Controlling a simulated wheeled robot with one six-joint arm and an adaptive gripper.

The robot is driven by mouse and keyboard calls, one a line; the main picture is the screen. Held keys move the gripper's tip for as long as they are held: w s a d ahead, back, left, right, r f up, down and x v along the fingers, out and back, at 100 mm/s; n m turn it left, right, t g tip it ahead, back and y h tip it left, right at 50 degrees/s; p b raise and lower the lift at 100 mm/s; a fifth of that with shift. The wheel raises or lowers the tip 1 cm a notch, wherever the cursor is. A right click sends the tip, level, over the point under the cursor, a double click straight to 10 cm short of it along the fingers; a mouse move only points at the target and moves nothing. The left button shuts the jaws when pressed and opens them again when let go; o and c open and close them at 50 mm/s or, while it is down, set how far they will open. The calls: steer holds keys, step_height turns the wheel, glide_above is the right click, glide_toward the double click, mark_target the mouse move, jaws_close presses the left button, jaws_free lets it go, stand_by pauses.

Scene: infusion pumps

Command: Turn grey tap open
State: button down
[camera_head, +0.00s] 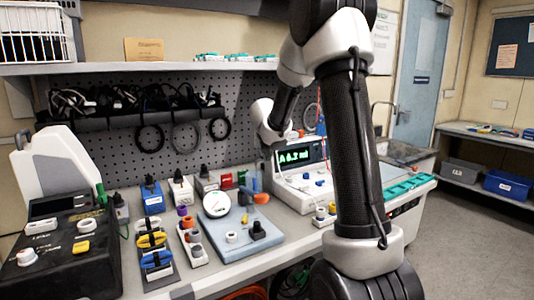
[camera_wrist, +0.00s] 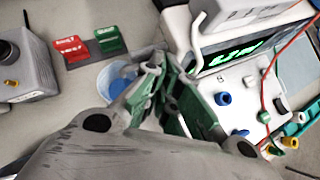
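I cannot make out a tap that is clearly grey in either view. The head view shows small fittings with coloured caps, an orange-capped one (camera_head: 192,237) among them, and a blue-grey board (camera_head: 226,250) with a round gauge (camera_head: 216,204) and a black knob (camera_head: 257,230). My gripper (camera_wrist: 165,66) shows in the wrist view, pointing down over the bench beside the white pump (camera_wrist: 232,85) with a green display. Its fingers have green inner pads and sit close together; the gap is unclear. I see nothing held.
Next to the fingers stand a clear cup with blue contents (camera_wrist: 116,80), a red block (camera_wrist: 70,48) and a green block (camera_wrist: 108,38). A red tube (camera_wrist: 268,75) crosses the pump's right side. A black control box (camera_head: 62,255) fills the bench's left end.

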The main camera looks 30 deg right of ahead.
steer(key=shift+v, duration=4)
steer(key=s+d+f+m+g, duration=0.25)
steer(key=s+m+g, duration=0.25)
steer(key=s+m, duration=1.5)
steer(key=s+a+r+m+t+y, duration=0.1)
steer(key=s+a+m, duration=0.3)
steer(key=s, duration=0.4)
steer(key=s+a+r+m+y, duration=0.1)
steer(key=s+a+m+y, duration=0.2)
steer(key=s+a+m, duration=0.2)
steer(key=shift+s+a+m+t+y, duration=0.35)
steer(key=shift+s+a, duration=0.4)
steer(key=shift+s, duration=0.7)
